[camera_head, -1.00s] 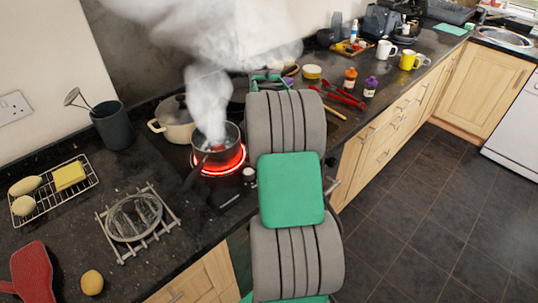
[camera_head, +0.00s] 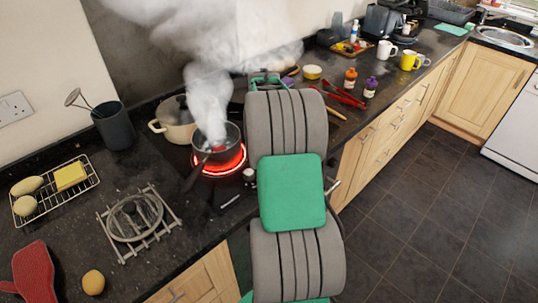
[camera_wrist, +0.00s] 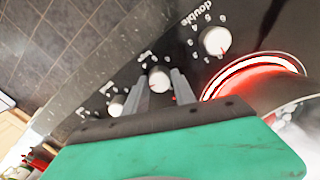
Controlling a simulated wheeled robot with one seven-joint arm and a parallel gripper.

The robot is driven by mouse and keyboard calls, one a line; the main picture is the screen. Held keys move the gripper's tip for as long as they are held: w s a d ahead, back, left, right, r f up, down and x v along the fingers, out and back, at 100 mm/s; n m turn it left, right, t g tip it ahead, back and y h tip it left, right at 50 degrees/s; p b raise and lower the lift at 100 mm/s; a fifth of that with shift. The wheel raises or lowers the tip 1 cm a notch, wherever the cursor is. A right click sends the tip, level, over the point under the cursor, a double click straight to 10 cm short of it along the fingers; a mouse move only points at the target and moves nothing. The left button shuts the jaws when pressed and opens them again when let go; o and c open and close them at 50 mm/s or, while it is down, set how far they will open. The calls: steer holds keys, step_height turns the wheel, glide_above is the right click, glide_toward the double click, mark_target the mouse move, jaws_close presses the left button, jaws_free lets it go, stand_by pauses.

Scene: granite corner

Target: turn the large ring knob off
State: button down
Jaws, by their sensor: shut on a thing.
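A row of white knobs on the black hob front shows in the wrist view. The fingers of my gripper (camera_wrist: 160,86) stand either side of the middle white knob (camera_wrist: 158,76) and are shut on it. Another knob (camera_wrist: 215,40) lies to the upper right near the word "double", and one more (camera_wrist: 117,105) lies to the lower left. I cannot read the label of the held knob. In the head view, one knob (camera_head: 249,175) shows beside my arm; my gripper is hidden. The ring (camera_head: 232,168) glows red under a steaming dark pan (camera_head: 216,146), and the glow (camera_wrist: 252,67) shows in the wrist view.
A cream pot (camera_head: 175,122) stands behind the pan. A glass lid on a trivet (camera_head: 136,219), a wire rack (camera_head: 88,183) and a dark utensil pot (camera_head: 113,126) are to the left. The floor at right is clear.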

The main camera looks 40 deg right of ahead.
steer(key=n, duration=0.5)
steer(key=shift+n, duration=0.3)
steer(key=n, duration=0.5)
steer(key=shift+t, duration=0.3)
steer(key=n, duration=0.5)
steer(key=shift+s+n+b, duration=0.1)
steer(key=shift+n+b, duration=0.3)
steer(key=shift+d+n+b, duration=0.1)
steer(key=shift+n+b, duration=0.3)
steer(key=shift+n, duration=1.7)
steer(key=c, duration=1)
jaws_free()
steer(key=shift+y, duration=0.3)
steer(key=shift+c, duration=0.2)
steer(key=r, duration=0.4)
steer(key=r+b, duration=0.1)
steer(key=r, duration=0.3)
steer(key=shift+s, duration=0.2)
